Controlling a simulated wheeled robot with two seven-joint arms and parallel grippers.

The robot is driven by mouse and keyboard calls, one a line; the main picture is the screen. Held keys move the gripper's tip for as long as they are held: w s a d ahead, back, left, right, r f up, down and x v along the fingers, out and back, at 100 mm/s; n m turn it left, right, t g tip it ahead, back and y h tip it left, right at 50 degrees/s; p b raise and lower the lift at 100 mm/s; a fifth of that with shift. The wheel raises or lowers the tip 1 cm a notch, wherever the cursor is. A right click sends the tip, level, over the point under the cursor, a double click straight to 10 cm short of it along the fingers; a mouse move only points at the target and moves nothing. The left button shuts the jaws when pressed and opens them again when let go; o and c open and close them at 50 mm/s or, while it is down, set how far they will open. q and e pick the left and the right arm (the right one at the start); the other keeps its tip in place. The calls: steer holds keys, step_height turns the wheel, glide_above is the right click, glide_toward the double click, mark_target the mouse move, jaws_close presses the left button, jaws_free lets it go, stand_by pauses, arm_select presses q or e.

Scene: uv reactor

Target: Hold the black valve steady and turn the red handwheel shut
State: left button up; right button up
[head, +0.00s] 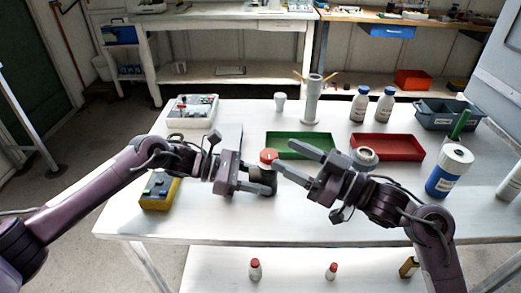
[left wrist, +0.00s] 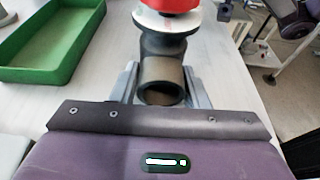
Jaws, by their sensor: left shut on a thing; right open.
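The black valve (head: 263,177) stands on the white table in front of the green tray. The red handwheel (head: 268,156) is on top of it. My left gripper (head: 270,182) is shut on the valve body from the left. In the left wrist view the black valve (left wrist: 163,65) shows its open pipe end between the two grey fingers, with a white disc and the red handwheel (left wrist: 168,5) above, cut off by the frame edge. My right gripper (head: 287,157) is open, its fingertips close to the handwheel's right side; whether they touch it, I cannot tell.
The green tray (head: 270,152) lies just behind the valve, and a red tray (head: 413,150) to the right. A yellow control box (head: 160,192) stands at the left. Two white bottles (head: 372,105) and a blue-labelled cylinder (head: 449,172) stand at the right. The table's front strip is clear.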

mark_target(269, 157)
steer(key=d+f+h, duration=0.2)
steer(key=d+f, duration=0.1)
steer(key=x, duration=1.1)
steer(key=shift+a+f, duration=0.1)
steer(key=shift+a, duration=0.15)
steer(key=c, duration=1)
